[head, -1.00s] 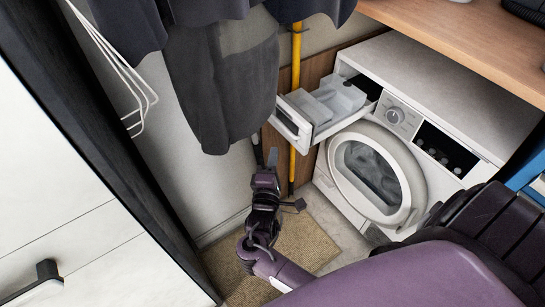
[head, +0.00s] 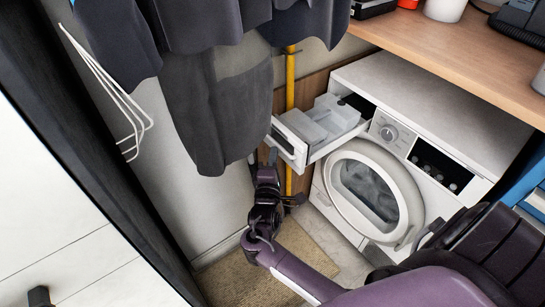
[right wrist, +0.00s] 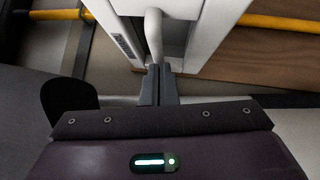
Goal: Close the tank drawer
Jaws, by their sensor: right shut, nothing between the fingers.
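The white tank drawer (head: 287,142) sticks out, open, from the upper left of the white dryer (head: 440,112). Its translucent tank (head: 335,117) shows inside it. My right gripper (head: 272,158) is shut and empty, at the drawer's front end. In the right wrist view, the shut fingertips (right wrist: 158,72) point at the drawer front (right wrist: 212,35), close by its rounded handle bar (right wrist: 153,35). I cannot tell whether they touch it. My left gripper is not in view.
Dark clothes (head: 215,100) hang just left of the drawer and above my right gripper. A yellow pole (head: 290,90) stands behind the drawer. A wooden counter (head: 440,50) lies above the dryer. A beige mat (head: 255,265) lies on the floor.

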